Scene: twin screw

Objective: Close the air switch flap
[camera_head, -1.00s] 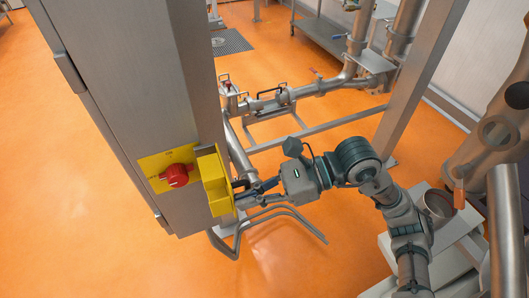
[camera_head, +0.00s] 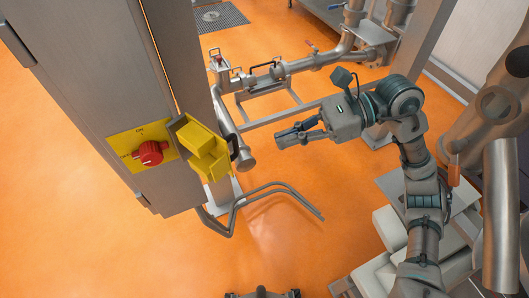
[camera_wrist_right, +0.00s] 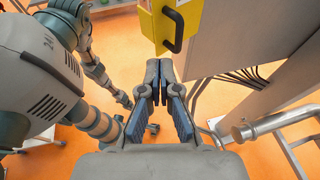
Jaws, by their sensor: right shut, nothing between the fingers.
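The air switch flap (camera_head: 212,167) is a yellow box-shaped cover on the cabinet's edge, beside a yellow plate with a red rotary knob (camera_head: 151,153). It appears tilted out from the yellow housing, but how far it is open is hard to tell. Its black handle (camera_head: 234,149) faces right and also shows in the right wrist view (camera_wrist_right: 173,30). My right gripper (camera_head: 277,139) is shut and empty, to the right of the handle and apart from it. Its fingers (camera_wrist_right: 159,68) point toward the flap. Dark tips at the bottom edge appear to be my left gripper (camera_head: 262,294), mostly cut off.
The grey cabinet (camera_head: 110,80) stands at left. Steel pipes (camera_head: 290,68) run behind my right gripper, and a pipe end (camera_head: 246,163) lies close to the handle. A bent floor rail (camera_head: 265,190) is below. Orange floor is clear in front.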

